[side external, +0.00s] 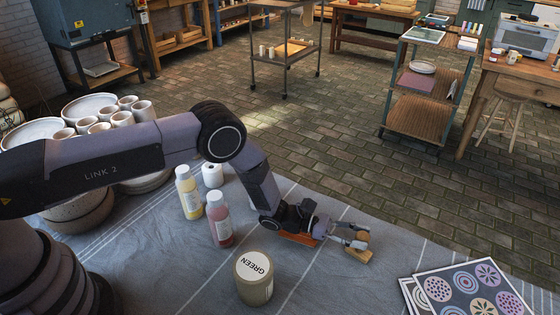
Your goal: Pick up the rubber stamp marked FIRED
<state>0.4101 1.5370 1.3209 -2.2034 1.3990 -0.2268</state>
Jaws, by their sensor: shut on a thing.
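My gripper (352,236) is low over the striped cloth, right of the picture's middle. It is shut on a small wooden piece (358,250), which looks like a stamp with a light tan body. Part of it sits between the fingers and part shows below them. No FIRED marking can be read from this side. I cannot tell whether the piece touches the cloth or is just above it. An orange-brown flat thing (299,240) lies under my wrist, partly hidden.
A jar labelled GREEN (254,280) stands in front of my wrist. A red bottle (220,222) and a yellow bottle (188,195) stand to the left, near a white roll (212,175). Pattern sheets (468,290) lie at the right edge. The cloth (350,290) between is clear.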

